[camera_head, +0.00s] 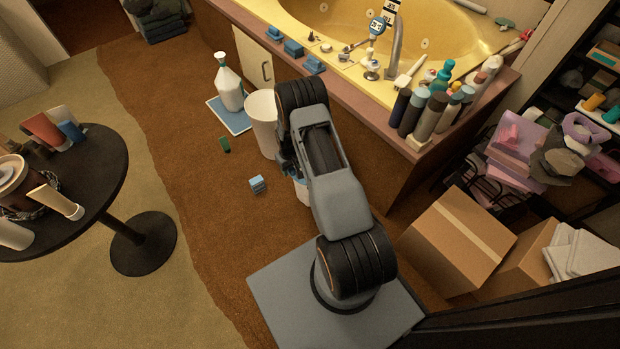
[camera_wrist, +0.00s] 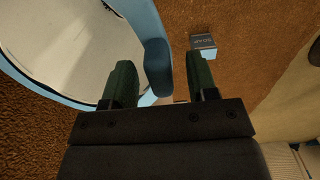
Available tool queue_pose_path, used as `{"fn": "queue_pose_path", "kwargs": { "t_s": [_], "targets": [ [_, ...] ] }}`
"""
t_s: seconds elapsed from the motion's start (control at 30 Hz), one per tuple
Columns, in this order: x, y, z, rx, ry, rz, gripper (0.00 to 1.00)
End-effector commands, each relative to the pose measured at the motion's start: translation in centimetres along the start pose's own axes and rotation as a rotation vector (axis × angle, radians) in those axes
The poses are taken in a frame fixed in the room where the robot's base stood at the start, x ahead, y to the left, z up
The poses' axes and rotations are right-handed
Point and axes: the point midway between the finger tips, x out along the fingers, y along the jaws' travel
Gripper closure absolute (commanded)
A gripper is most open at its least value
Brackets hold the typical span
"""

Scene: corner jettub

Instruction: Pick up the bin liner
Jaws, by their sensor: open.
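In the wrist view a round container with a light blue rim (camera_wrist: 147,22) fills the upper left. Its inside is lined with a smooth whitish surface (camera_wrist: 70,45), which looks like the bin liner; I cannot tell liner from wall for certain. My gripper (camera_wrist: 160,88) is open, with its two dark green fingers apart. A darker blue part of the rim shows between the fingers; contact is unclear. In the head view my arm hides the gripper and most of this container, with only a small white and blue part (camera_head: 303,190) showing.
A small box marked SOAP (camera_wrist: 203,45) lies on the brown carpet, also seen in the head view (camera_head: 257,184). A tall white cylinder (camera_head: 263,122) and a white bottle (camera_head: 228,88) stand by the tub cabinet. A round dark table (camera_head: 95,165) is left; cardboard boxes (camera_head: 457,238) are right.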

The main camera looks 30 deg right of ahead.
Motion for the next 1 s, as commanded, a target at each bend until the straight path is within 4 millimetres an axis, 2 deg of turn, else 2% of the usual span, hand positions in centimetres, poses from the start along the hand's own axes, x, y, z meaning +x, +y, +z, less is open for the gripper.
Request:
{"fn": "queue_pose_path", "kwargs": {
  "t_s": [0.07, 0.3, 0.87, 1.0],
  "targets": [
    [1.03, -0.01, 0.03, 0.0, 0.0, 0.0, 0.47],
    [1.06, 0.0, 0.01, 0.0, 0.0, 0.0, 0.47],
    [1.05, -0.01, 0.03, 0.0, 0.0, 0.0, 0.99],
    [1.05, -0.01, 0.03, 0.0, 0.0, 0.0, 1.0]
  ]
}}
